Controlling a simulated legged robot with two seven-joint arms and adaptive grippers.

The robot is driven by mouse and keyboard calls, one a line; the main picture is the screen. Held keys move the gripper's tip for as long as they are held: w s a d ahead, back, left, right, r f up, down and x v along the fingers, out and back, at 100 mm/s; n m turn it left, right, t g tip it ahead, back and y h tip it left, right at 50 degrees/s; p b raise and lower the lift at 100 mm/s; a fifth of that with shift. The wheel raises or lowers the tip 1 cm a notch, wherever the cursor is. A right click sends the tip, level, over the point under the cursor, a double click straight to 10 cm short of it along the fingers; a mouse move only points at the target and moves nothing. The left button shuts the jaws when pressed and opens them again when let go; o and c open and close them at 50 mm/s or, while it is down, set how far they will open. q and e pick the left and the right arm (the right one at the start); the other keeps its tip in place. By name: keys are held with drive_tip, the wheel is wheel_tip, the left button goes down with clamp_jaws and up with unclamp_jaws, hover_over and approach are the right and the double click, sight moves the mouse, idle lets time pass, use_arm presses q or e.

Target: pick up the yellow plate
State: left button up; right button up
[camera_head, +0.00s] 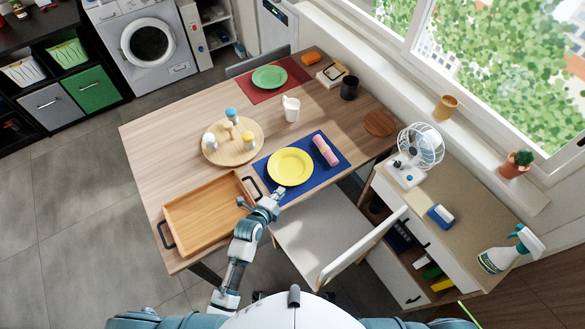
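The yellow plate (290,167) lies flat on a blue placemat (329,143) at the near side of the wooden table. A rolled pink napkin (325,150) lies on the same mat, to the right of the plate. My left gripper (263,197) is by the table's near edge, just below the plate's lower left rim. Its fingers look spread apart with nothing between them. Whether a fingertip touches the plate's rim I cannot tell. My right gripper is not in view.
A wooden tray (206,212) with dark handles lies left of my gripper. A round board (247,148) with shakers sits behind it. A white chair (322,228) stands at the near edge. A green plate (269,77), a white cup (291,108) and a dark cup (349,87) are farther back.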

sight(287, 183)
use_arm(q)
drive_tip(key=shift+w+a+f, duration=0.15)
drive_tip(key=shift+w, duration=0.15)
drive_tip(key=x, duration=0.4)
drive_tip(key=shift+w+a+f+b, duration=0.1)
drive_tip(key=shift+w+a+b, duration=0.15)
drive_tip(key=shift+a+b, duration=0.1)
drive_tip(key=shift+w+d, duration=0.1)
drive_tip(key=shift+d, duration=0.55)
clamp_jaws()
drive_tip(key=shift+a, duration=0.5)
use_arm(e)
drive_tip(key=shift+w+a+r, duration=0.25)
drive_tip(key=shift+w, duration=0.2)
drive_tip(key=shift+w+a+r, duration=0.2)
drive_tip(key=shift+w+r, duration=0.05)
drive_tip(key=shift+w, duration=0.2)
